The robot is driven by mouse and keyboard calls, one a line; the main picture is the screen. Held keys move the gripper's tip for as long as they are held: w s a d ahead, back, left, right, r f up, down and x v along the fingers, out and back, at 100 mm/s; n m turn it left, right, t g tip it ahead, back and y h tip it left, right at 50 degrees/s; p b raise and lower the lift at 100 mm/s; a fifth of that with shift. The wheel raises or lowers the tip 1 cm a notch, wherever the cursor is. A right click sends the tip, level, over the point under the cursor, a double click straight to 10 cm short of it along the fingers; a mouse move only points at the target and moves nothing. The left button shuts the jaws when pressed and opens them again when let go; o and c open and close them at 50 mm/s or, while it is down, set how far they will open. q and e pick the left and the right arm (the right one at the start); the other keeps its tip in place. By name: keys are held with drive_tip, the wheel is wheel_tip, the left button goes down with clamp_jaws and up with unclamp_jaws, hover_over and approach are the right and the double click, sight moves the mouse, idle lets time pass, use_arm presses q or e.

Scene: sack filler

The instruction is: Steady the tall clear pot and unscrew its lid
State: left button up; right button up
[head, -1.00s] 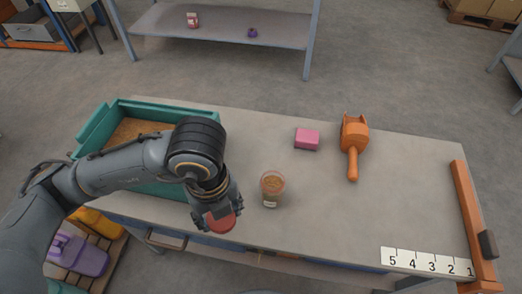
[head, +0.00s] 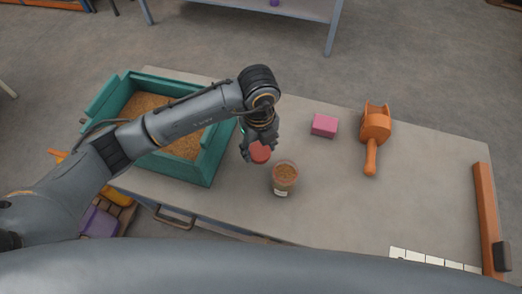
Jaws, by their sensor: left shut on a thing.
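The tall clear pot (head: 284,180) stands upright on the bench, open at the top, with brown contents and a pale label low on its side. A round red lid (head: 260,152) is apart from the pot, up and to its left. My left gripper (head: 259,147) is shut on the red lid, its fingers partly covering it. I cannot tell how high the lid is above the bench. My right gripper is not in view.
A teal crate (head: 207,165) of grain stands at the bench's left. A pink block (head: 324,125) and an orange scoop (head: 374,138) lie at the back right. An orange rail (head: 487,215) runs along the right edge. The bench is clear right of the pot.

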sight(261, 147)
use_arm(q)
drive_tip(key=shift+w+d+f, duration=0.15)
drive_tip(key=shift+w+f, duration=0.2)
drive_tip(key=shift+f, duration=0.15)
wheel_tip(261, 147, down, 3)
drive_tip(key=shift+w+f+p, duration=0.1)
drive_tip(key=shift+p, duration=0.3)
drive_tip(key=shift+f, duration=0.25)
drive_tip(key=o, duration=1.3)
drive_tip(key=shift+r, duration=0.15)
drive_tip(key=shift+r, duration=0.25)
wheel_tip(261, 147, up, 12)
drive_tip(key=shift+f+b, duration=0.2)
drive_tip(key=shift+b, duration=0.45)
